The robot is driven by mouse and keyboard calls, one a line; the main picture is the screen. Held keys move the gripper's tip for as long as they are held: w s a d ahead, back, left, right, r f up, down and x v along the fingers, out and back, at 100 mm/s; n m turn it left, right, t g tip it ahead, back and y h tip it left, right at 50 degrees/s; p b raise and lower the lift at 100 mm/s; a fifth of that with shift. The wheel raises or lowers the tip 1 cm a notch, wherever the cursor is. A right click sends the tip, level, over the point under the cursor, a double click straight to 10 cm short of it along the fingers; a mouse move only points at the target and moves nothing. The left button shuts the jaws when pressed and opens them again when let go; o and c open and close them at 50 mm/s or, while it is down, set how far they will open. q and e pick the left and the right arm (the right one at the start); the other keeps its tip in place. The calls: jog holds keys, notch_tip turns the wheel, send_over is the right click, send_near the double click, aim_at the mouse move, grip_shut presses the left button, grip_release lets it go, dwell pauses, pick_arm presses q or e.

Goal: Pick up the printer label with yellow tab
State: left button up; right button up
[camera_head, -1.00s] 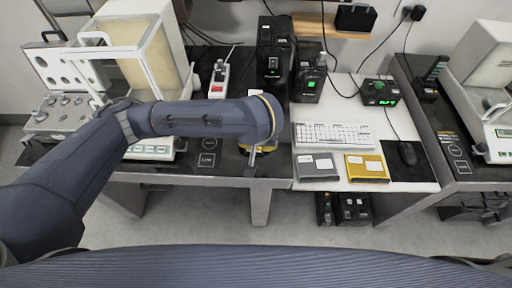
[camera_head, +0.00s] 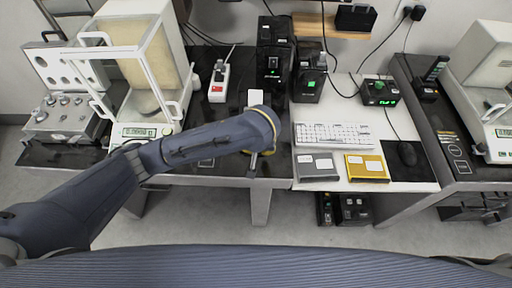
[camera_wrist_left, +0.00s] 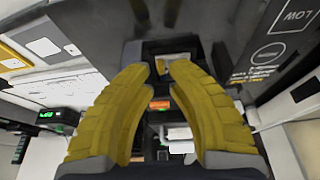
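A small white slip (camera_head: 255,97) shows just above my left arm's end in the head view, in front of the black printer boxes. I cannot make out a yellow tab on it. My left gripper (camera_head: 258,158) is mostly hidden under its wrist, above the dark table edge. In the left wrist view, the two yellow fingers of my left gripper (camera_wrist_left: 164,68) are apart, with nothing clearly held. A small pale piece (camera_wrist_left: 178,58) lies beyond the fingertips, in or near a black device. Whether it is the label is unclear. My right gripper is not in view.
Black printer boxes (camera_head: 275,50) (camera_head: 310,75) stand behind the gripper. A white power strip (camera_head: 219,80) and a glass-cased balance (camera_head: 145,75) are left. A keyboard (camera_head: 333,134), a grey box (camera_head: 318,167) and a yellow box (camera_head: 367,168) lie right.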

pick_arm(q)
jog(key=shift+x, duration=1.9)
jog(key=shift+c, duration=0.5)
grip_shut()
jog(key=shift+r, duration=0.15)
